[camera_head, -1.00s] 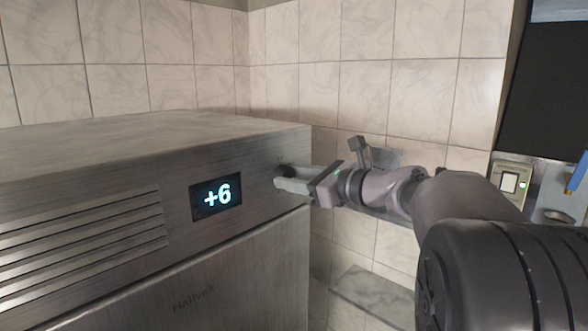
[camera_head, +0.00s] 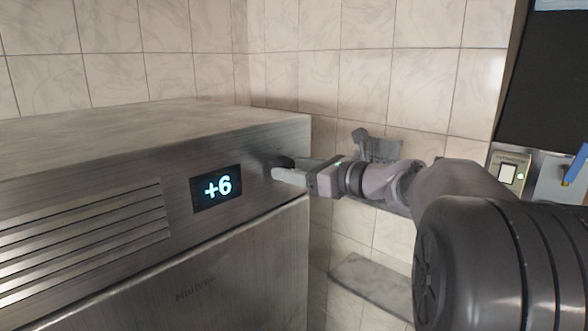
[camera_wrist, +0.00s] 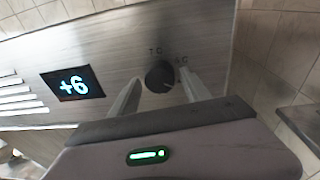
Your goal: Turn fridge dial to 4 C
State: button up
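The fridge dial (camera_wrist: 159,76) is a dark round knob on the brushed-metal front panel. Small marks stand above it, one reading like "C" at its upper right; they are too blurred to read fully. The fridge display (camera_head: 217,188) glows "+6", and also shows in the wrist view (camera_wrist: 73,83). My gripper (camera_wrist: 160,75) is open, with one finger on each side of the dial and a small gap seeming to show on both sides. In the head view my gripper (camera_head: 283,167) reaches the panel from the right, and its near finger partly hides the dial (camera_head: 284,161).
The fridge's flat top (camera_head: 150,130) is bare. Vent slats (camera_head: 85,235) lie left of the display. A tiled wall (camera_head: 370,80) stands close behind. A switch plate (camera_head: 508,173) and a blue-handled fitting (camera_head: 575,168) are at the far right.

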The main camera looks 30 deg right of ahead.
jog(key=shift+o, duration=0.3)
jog(key=b+v, duration=0.3)
jog(key=v, duration=1.4)
jog(key=shift+s, duration=0.2)
jog(key=s+a+f+n+g+b, duration=0.1)
jog(key=a+f+n+g+b, duration=0.25)
jog(key=a+f+b, duration=0.55)
jog(key=s+a+f+n+g+b, duration=0.2)
jog(key=a+f+n+b, duration=0.3)
jog(key=f, duration=0.8)
jog(key=s+a+f+n+g+b, duration=0.1)
jog(key=a+f+n+g+b, duration=0.3)
jog(key=a+f, duration=0.55)
jog(key=s+a+f+n+h+b, duration=0.1)
jog(key=s+f+n+b, duration=0.2)
jog(key=f, duration=0.6)
jog(key=s+a+f+n+h+b, duration=0.1)
jog(key=s+f+n+b, duration=0.3)
jog(key=f, duration=0.5)
jog(key=s+a+f+n+h+b, duration=0.1)
jog(key=s+f+n+h+b, duration=0.1)
jog(key=s+f+n+b, duration=0.2)
notch_tip(320, 180, down, 6)
jog(key=n+b, duration=0.3)
jog(key=b, duration=0.2)
jog(key=shift+a+h, duration=0.3)
jog(key=shift+a, duration=0.1)
